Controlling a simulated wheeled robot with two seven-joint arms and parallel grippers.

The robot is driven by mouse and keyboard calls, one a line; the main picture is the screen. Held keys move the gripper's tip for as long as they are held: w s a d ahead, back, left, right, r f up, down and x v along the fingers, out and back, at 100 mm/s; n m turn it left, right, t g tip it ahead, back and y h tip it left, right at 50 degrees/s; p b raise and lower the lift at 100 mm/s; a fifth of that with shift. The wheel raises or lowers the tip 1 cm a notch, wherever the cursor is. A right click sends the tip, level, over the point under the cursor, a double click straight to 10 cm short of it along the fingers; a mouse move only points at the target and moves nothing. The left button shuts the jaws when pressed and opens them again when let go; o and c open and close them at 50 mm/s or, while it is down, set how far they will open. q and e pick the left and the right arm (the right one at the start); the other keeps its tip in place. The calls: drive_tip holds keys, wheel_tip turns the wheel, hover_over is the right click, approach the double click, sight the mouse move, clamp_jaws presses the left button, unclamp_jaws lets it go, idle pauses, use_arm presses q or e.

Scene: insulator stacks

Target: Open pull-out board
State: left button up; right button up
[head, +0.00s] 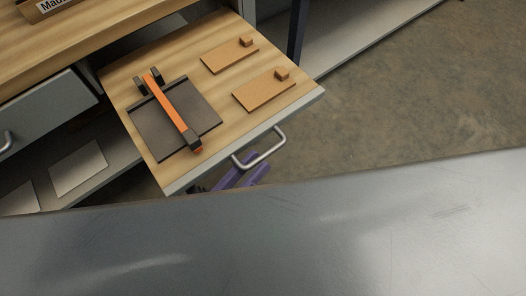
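The wooden pull-out board (190,62) extends from the workbench toward the lower right, with a grey front edge. A silver bar handle (262,151) is fixed to that front edge. My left gripper (250,170) shows as two purple fingers just below the handle, near its left end. The fingers look apart, with a gap between them and nothing visibly held. Whether they touch the handle cannot be told. The rest of this gripper is hidden behind the grey surface in front. My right gripper is not in view.
On the board lie a dark plate with an orange-barred tool (172,104) and two thin wooden plates (229,56) (262,92) with small blocks. A grey drawer (42,112) is at left, above a shelf. A large grey surface (270,240) fills the foreground. Floor at right is clear.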

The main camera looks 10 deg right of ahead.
use_arm(q)
drive_tip(key=v, duration=0.6)
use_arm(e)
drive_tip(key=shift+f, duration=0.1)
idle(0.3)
